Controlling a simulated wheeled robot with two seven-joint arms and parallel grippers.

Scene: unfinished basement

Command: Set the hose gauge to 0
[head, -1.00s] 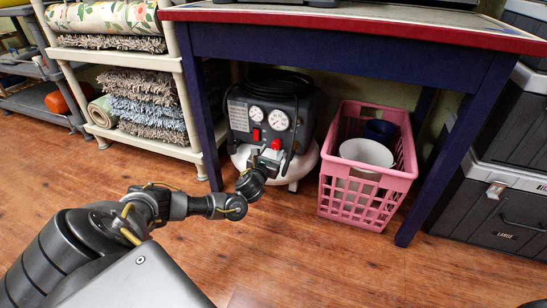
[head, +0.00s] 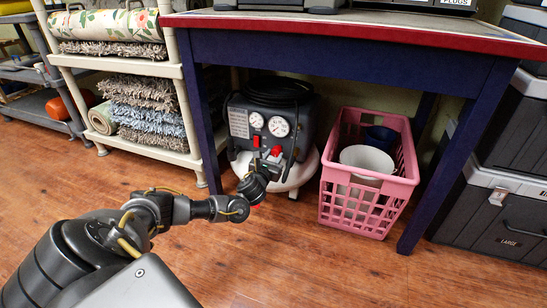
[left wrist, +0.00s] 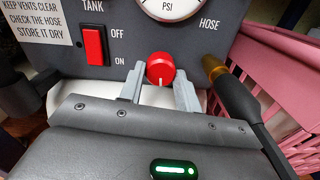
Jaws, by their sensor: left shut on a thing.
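The dark grey compressor (head: 240,105) stands under the table with two round gauges. The right one is the hose gauge (head: 279,126), cut off at the top in the left wrist view (left wrist: 168,8) beside the label HOSE; its needle is too small to read. Below it is a round red knob (left wrist: 160,68), also seen in the head view (head: 277,151); its white mark points down. My left gripper (left wrist: 160,82) is shut on the red knob, with one finger on each side. It shows small in the head view (head: 268,162). My right gripper is not in view.
A red tank switch (left wrist: 95,45) sits left of the knob. A brass-ended black hose (left wrist: 228,85) runs close to its right. A pink basket (head: 345,207) stands right of the compressor. The blue table leg (head: 207,130) is close on the left. Floor in front is clear.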

